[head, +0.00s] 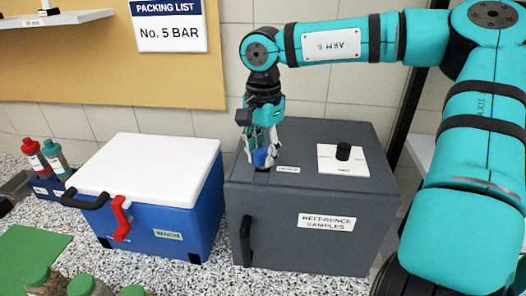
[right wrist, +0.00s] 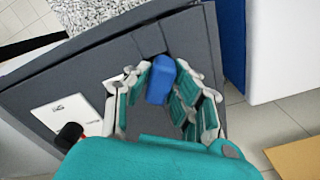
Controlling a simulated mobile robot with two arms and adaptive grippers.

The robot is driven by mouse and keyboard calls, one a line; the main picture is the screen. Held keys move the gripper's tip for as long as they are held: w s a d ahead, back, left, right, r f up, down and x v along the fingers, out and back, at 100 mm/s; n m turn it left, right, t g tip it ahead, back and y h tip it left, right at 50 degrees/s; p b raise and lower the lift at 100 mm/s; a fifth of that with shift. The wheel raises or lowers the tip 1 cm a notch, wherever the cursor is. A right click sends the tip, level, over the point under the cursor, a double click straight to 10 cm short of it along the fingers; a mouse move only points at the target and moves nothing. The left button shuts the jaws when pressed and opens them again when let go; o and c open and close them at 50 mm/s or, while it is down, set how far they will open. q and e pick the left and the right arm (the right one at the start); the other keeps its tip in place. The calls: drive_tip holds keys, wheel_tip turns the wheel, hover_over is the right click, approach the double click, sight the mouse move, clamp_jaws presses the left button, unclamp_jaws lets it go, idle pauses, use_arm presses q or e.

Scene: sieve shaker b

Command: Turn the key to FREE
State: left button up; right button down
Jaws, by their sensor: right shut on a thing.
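A grey box (head: 310,251) labelled "REFERENCE SAMPLES" stands in the middle of the counter. A blue key-like handle (head: 262,157) is at its top, near the left side, beside a small white label (head: 288,169) too small to read. My right gripper (head: 259,161) points down at it. In the right wrist view the blue handle (right wrist: 159,82) sits between the fingers of my right gripper (right wrist: 163,75), which is shut on it. The handle's lower end and any keyhole are hidden. My left gripper is not in view.
A black knob (head: 343,151) stands on a white plate (head: 356,166) on the grey box. A blue box (head: 201,205) with a white lid and red latch (head: 121,217) is at left. Bottles (head: 34,157) stand further left. Jars (head: 44,277) and a green mat (head: 27,250) are in front.

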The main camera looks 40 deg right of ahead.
sight(264, 149)
drive_tip(key=n, duration=0.5)
drive_tip(key=shift+p, duration=0.35)
drive_tip(key=n, duration=0.4)
drive_tip(key=c, duration=1.1)
unclamp_jaws()
wheel_tip(264, 149, up, 12)
drive_tip(key=shift+f, duration=0.1)
